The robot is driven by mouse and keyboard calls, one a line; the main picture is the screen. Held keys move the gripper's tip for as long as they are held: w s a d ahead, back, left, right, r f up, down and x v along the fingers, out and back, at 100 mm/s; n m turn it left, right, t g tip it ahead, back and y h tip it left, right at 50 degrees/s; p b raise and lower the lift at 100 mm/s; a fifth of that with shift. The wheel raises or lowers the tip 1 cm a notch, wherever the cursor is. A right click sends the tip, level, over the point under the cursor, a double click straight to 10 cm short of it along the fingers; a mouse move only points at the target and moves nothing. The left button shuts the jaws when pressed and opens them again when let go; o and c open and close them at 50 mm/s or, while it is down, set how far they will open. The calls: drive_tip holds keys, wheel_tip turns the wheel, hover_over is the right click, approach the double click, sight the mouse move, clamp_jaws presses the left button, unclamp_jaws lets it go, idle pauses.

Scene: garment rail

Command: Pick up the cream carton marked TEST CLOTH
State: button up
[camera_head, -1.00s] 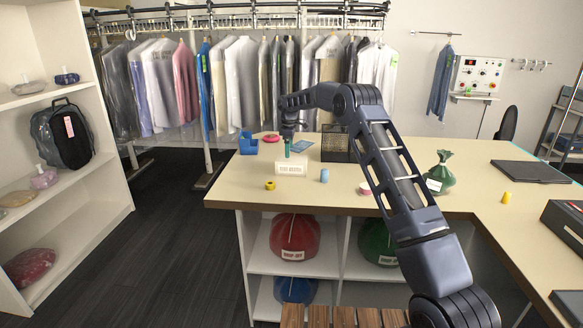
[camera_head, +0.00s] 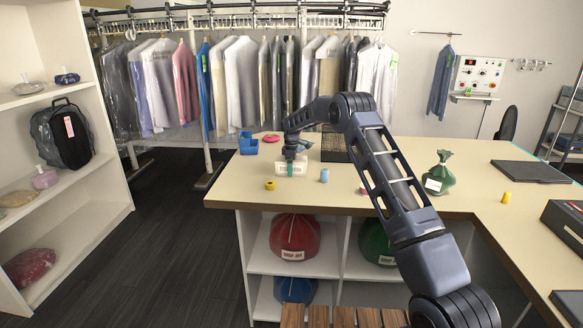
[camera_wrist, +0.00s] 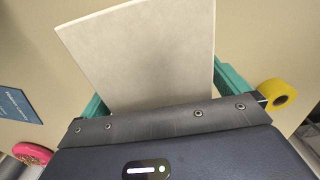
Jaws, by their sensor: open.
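The cream carton (camera_head: 281,171) stands on the counter in the head view, its dark lettering partly covered by my gripper. In the wrist view the carton (camera_wrist: 150,50) shows as a plain pale top face between the fingers. My gripper (camera_head: 290,168) is down at the carton, with one teal finger in front of its near face. In the wrist view the teal fingers (camera_wrist: 165,90) are spread, one on each side of the carton. I cannot tell whether either finger touches it.
A yellow tape roll (camera_head: 270,185) and a light blue cylinder (camera_head: 324,175) stand close by. A green bag (camera_head: 439,176) stands to the right. The counter's front left is clear.

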drive_tip(key=c, duration=1.1)
drive_tip(key=shift+c, duration=0.2)
drive_tip(key=shift+r, duration=0.15)
